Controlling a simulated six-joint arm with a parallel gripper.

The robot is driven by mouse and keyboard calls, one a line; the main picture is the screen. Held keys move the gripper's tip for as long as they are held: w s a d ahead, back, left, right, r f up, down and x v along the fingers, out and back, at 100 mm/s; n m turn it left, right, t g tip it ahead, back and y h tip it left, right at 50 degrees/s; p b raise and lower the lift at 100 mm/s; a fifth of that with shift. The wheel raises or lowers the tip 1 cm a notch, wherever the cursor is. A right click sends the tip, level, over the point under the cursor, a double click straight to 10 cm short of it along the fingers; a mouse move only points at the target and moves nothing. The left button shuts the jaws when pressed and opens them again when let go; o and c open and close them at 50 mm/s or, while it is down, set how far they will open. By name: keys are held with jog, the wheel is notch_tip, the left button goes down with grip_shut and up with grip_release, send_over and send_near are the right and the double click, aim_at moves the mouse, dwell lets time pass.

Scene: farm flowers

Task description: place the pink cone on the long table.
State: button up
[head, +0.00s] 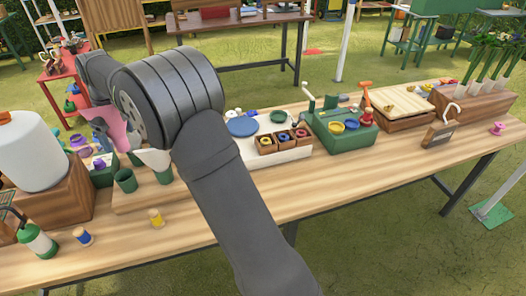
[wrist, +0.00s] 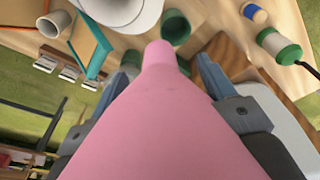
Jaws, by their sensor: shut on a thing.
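The pink cone (wrist: 160,120) fills the middle of the wrist view, its narrow end pointing away from the camera. My gripper (wrist: 157,78) is shut on it, with a finger on each side. In the head view the cone (head: 113,127) shows as a pink patch above the left part of the long wooden table (head: 330,175), partly hidden by my arm. I cannot tell whether its tip touches anything below.
Green cups (head: 125,181) stand near the cone. A white jug (head: 32,150) stands on a wooden box at left. Spools (head: 156,218) and a green-white bottle (head: 38,241) stand near the front. The table's front right stretch is mostly bare. A green toolbox (head: 340,130) stands farther right.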

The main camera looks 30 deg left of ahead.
jog(key=w+d+m, duration=0.5)
jog(key=w+d, duration=0.8)
jog(key=w, duration=0.4)
jog(key=w+d+m, duration=0.2)
jog(key=w+d, duration=0.2)
jog(key=d, duration=0.7)
jog(key=w+d+m+t, duration=0.1)
jog(key=w+d+m, duration=0.2)
jog(key=d, duration=0.7)
jog(key=w+d+m, duration=0.3)
jog(key=w+d, duration=0.3)
jog(key=d, duration=0.5)
jog(key=shift+w+d+r+h, duration=0.2)
jog(key=shift+d+r+h, duration=0.1)
jog(key=shift+h, duration=0.1)
jog(key=d+m, duration=0.1)
jog(key=d, duration=0.4)
jog(key=s+d+m, duration=0.1)
jog(key=d+m, duration=0.1)
jog(key=d, duration=0.3)
jog(key=d+m, duration=0.1)
jog(key=d, duration=0.5)
jog(key=shift+s+f+t, duration=0.3)
jog(key=shift+s+f, duration=0.05)
send_over(313, 179)
jog(key=shift+f, duration=10.05)
